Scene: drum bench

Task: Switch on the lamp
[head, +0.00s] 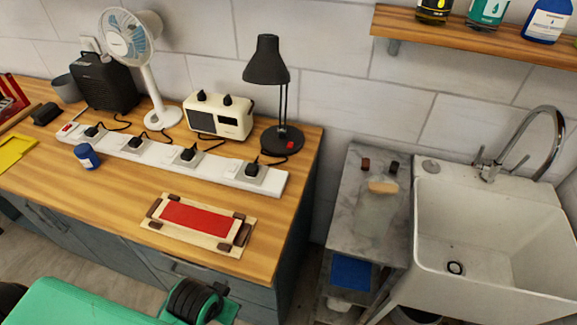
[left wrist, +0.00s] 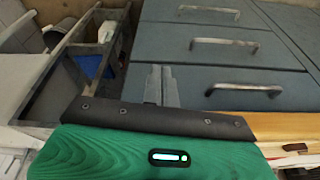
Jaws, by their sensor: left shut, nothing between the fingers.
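The black desk lamp (head: 266,62) stands upright at the back right of the wooden bench, its shade tilted downward. Its round base carries a small red switch (head: 290,145). I see no glow from the shade. A white power strip (head: 220,166) runs along the bench in front of the lamp, with several black plugs in it and a red switch (head: 68,127) at its left end. My left gripper (left wrist: 161,86) shows in the left wrist view, fingers together and empty, in front of the grey drawers. It is well away from the lamp. My right gripper is out of view.
A cream radio (head: 220,117), a white fan (head: 130,38) and a black box (head: 105,80) stand along the back. A white sink (head: 490,240) is at right.

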